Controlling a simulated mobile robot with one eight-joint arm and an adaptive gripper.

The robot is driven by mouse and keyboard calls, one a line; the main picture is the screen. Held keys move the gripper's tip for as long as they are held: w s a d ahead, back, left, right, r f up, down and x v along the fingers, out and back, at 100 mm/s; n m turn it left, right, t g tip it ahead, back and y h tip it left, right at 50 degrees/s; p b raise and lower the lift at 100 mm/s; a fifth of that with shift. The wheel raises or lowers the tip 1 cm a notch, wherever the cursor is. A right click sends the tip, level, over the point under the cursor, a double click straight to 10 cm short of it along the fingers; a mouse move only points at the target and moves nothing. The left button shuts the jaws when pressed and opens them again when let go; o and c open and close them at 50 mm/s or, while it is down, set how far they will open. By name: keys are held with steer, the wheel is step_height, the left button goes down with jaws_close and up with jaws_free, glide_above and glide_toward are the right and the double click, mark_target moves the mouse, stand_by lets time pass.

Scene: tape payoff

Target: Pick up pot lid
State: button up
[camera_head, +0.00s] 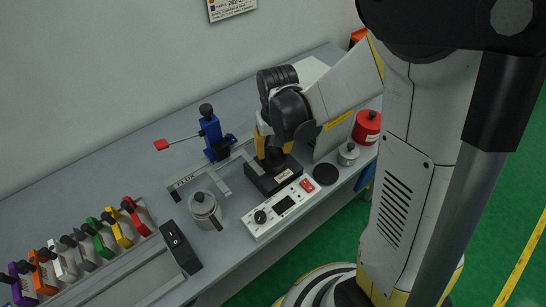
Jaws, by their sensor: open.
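A silver pot (206,212) with a dark knob on top stands on the grey bench left of centre. Its lid (197,200) appears to sit on it. A smaller silver lidded container (348,154) stands further right, beside a flat black disc (325,174). I cannot tell for certain which lid the task means. My gripper (272,163) points down over a black block (283,180) on the bench, right of the larger silver pot and apart from it. My gripper is open. Its fingertips are hard to make out against the dark block.
A white control box (270,218) stands in front of the block. A blue stand (212,135) with a red-tipped rod is behind. A red canister (367,128) is at right. Colourful clamps (100,238) line the left, near a black box (180,247). Bare bench lies at back left.

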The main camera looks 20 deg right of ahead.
steer(key=shift+f, duration=0.15)
jaws_close()
